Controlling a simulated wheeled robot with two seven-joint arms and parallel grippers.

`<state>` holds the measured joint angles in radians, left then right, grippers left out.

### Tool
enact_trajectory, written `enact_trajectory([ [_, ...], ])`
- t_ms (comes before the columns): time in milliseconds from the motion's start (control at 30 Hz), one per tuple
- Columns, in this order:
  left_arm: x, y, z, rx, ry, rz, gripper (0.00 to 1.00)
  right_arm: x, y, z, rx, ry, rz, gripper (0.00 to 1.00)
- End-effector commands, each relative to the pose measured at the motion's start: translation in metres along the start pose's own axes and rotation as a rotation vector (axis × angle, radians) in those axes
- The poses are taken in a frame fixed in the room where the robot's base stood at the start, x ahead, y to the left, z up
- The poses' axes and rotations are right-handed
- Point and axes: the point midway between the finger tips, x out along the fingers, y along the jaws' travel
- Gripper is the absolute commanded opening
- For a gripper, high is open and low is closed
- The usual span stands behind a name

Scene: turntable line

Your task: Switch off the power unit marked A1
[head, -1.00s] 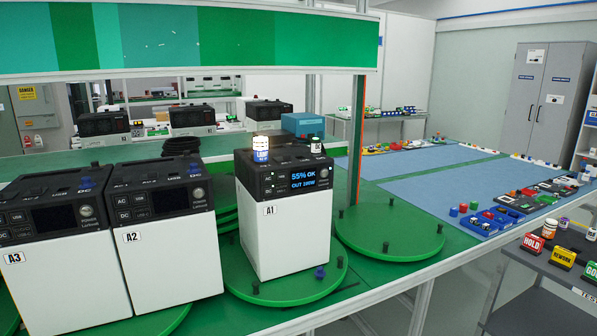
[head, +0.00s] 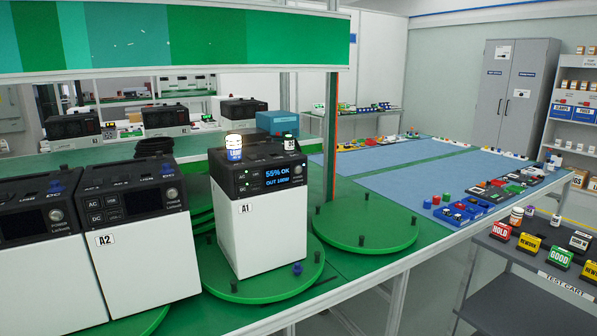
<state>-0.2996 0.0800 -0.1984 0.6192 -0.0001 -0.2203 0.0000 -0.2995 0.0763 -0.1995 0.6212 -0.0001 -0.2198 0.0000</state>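The power unit marked A1 (head: 255,235) is a white box with a black top, upright on a green turntable (head: 262,291). Its screen (head: 284,176) is lit and reads 55% OK with an OUT line below. A glowing lamp (head: 234,147) with a blue base stands on its top, and a small white item with a dark cap (head: 289,142) is beside it. Small buttons marked AC and DC are left of the screen. Neither of my grippers shows in the head view.
Unit A2 (head: 150,262) and another like unit (head: 40,285) stand at left with dark screens. An empty turntable (head: 360,231) is right of A1. A test cart (head: 530,262) with coloured signs is at right. A green panel (head: 180,40) hangs above.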

Motion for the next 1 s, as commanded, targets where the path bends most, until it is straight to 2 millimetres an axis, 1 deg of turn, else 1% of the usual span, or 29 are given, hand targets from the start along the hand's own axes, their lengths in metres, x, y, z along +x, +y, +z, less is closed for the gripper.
enact_trajectory([
  [33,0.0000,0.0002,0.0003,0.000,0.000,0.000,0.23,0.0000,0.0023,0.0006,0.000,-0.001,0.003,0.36],
  [167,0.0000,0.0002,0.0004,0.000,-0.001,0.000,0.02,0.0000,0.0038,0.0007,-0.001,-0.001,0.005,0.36],
  [200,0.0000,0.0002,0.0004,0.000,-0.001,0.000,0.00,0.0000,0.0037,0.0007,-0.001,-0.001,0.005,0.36],
  [1000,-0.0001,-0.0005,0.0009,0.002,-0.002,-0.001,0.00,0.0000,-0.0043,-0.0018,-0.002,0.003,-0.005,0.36],
])
